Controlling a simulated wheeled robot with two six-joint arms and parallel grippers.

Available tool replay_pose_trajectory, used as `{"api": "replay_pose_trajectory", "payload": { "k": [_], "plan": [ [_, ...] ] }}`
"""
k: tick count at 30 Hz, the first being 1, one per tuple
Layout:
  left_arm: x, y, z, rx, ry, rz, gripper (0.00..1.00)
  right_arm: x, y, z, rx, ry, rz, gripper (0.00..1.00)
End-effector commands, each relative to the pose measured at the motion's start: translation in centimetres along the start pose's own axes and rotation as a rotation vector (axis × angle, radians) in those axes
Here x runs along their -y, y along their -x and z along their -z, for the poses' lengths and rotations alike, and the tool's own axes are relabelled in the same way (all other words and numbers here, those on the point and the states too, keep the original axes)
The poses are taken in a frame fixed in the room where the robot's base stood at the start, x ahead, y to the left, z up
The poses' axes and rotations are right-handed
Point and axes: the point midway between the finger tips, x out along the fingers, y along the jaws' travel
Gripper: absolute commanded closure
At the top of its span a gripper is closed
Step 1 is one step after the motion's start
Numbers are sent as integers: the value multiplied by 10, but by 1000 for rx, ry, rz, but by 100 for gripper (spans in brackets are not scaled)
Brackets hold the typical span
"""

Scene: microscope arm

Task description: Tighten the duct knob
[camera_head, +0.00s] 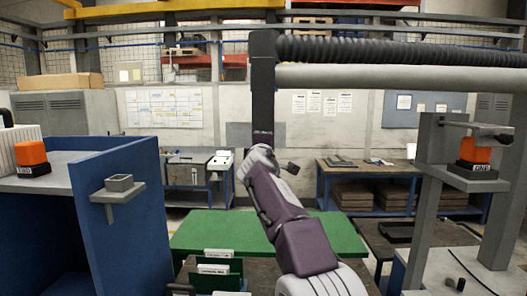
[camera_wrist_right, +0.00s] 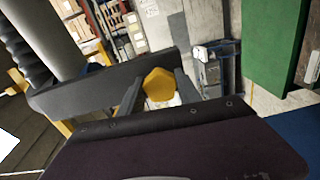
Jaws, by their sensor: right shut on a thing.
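The duct arm has a dark flat vertical bracket (camera_head: 263,85), a ribbed black hose (camera_head: 400,50) and a grey tube (camera_head: 400,77) running off to the right. The yellow knob (camera_wrist_right: 158,84) shows in the right wrist view, beside the dark bracket bar (camera_wrist_right: 100,85). My right gripper (camera_wrist_right: 157,92) has one finger on each side of the knob and is shut on it. In the head view my right arm reaches up from the bottom to the bracket's lower end, and the knob is hidden there. My left gripper is in neither view.
A blue cabinet (camera_head: 122,215) stands at the left with an orange block (camera_head: 31,153) on a grey shelf. A grey stand (camera_head: 430,190) at the right holds another orange block (camera_head: 475,150). A green-topped table (camera_head: 220,228) lies beyond my arm.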

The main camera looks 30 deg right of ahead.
Motion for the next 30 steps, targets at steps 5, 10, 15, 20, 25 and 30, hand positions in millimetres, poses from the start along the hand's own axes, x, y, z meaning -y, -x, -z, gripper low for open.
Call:
{"api": "replay_pose_trajectory", "payload": {
  "k": [5,10,15,20,25,30],
  "plan": [
    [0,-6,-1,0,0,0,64,1,0,0,-2,-102,-2,100],
    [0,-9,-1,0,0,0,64,0,0,0,-1,-169,-3,100],
    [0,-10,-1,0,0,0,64,-1,0,0,-2,-204,-3,100],
    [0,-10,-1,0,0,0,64,-1,0,0,-2,-216,-3,100],
    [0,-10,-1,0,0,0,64,-2,0,0,-2,-218,-4,100],
    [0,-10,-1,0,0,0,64,-2,0,0,-2,-218,-4,100]
  ]
}}
